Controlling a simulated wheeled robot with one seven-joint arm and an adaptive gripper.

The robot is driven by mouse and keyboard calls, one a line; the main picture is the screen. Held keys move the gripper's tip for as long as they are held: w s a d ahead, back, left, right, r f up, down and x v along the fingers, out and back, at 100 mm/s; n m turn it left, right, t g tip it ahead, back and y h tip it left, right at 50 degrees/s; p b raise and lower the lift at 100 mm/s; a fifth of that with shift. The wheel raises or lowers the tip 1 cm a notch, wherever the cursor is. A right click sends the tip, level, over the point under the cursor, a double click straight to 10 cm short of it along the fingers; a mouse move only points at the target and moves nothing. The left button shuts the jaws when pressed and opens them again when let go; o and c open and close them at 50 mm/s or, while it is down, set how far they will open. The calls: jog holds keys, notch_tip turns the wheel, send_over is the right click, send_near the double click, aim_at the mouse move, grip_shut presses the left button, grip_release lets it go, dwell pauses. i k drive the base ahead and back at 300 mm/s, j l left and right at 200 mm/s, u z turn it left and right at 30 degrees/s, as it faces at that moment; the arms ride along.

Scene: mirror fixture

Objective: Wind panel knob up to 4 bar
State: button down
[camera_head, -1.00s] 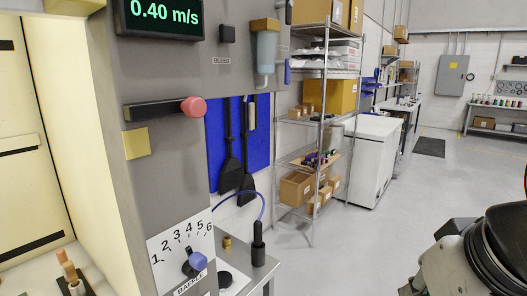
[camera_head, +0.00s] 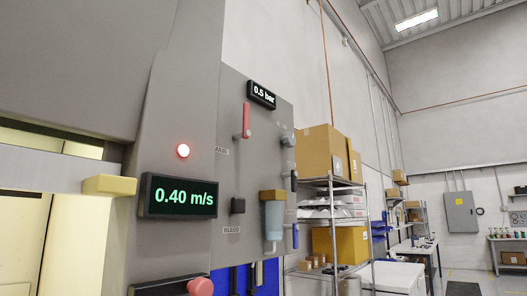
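A grey panel (camera_head: 262,165) stands left of centre, seen at a slant. Its display (camera_head: 262,95) reads 0.5 bar. A red lever (camera_head: 243,122) sits above the label MAIN. A square black knob (camera_head: 238,205) sits above the label BLEED. A small grey fitting (camera_head: 287,138) and a dark fitting (camera_head: 294,180) show near the panel's right edge; I cannot tell whether either is the pressure knob. A filter bowl with a tan cap (camera_head: 272,215) hangs at the lower right. My gripper is not in view.
Shelving with boxes (camera_head: 320,152) stands beyond the panel. A blue handle (camera_head: 295,236) shows at the panel's lower right.

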aim_at(289, 139)
jog(key=i+l+u, duration=0.1)
jog(key=l+u, duration=0.25)
jog(key=i+l+u, duration=0.1)
jog(key=u, duration=0.25)
